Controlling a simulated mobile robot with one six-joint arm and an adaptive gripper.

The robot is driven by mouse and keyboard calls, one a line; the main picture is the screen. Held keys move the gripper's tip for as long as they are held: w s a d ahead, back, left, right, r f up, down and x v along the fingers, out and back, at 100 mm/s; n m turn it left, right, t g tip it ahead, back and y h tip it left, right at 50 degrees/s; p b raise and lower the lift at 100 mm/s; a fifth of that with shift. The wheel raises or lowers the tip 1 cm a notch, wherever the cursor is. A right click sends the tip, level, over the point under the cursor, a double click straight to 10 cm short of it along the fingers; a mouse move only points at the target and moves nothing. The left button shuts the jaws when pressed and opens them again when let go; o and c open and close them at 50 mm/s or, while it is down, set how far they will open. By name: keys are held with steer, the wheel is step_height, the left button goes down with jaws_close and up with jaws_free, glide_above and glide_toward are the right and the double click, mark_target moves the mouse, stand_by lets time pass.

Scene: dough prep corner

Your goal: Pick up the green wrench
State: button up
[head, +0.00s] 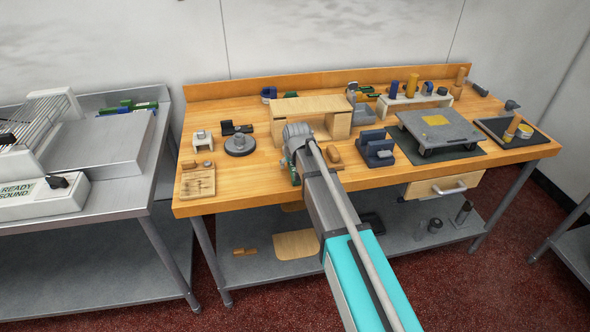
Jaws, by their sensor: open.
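My arm reaches over the wooden workbench, and my gripper (294,165) is at its far end, pointing down near the middle of the bench. Its fingers are mostly hidden by the wrist and arm, but it is open. A small green piece (295,178) shows just beside the arm at the gripper; I cannot tell whether it is the green wrench. Other green items lie at the back of the bench (366,90) and on the left metal table (128,106). They are too small to identify as a wrench.
A wooden bridge-like stand (312,105) is just behind my gripper. A blue block holder (375,146) and a grey wheeled platform (438,126) stand to the right. A round dark grey base (240,145) and wooden board (198,183) are left. Bare wood lies between them.

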stand_by(0.5)
jaws_close()
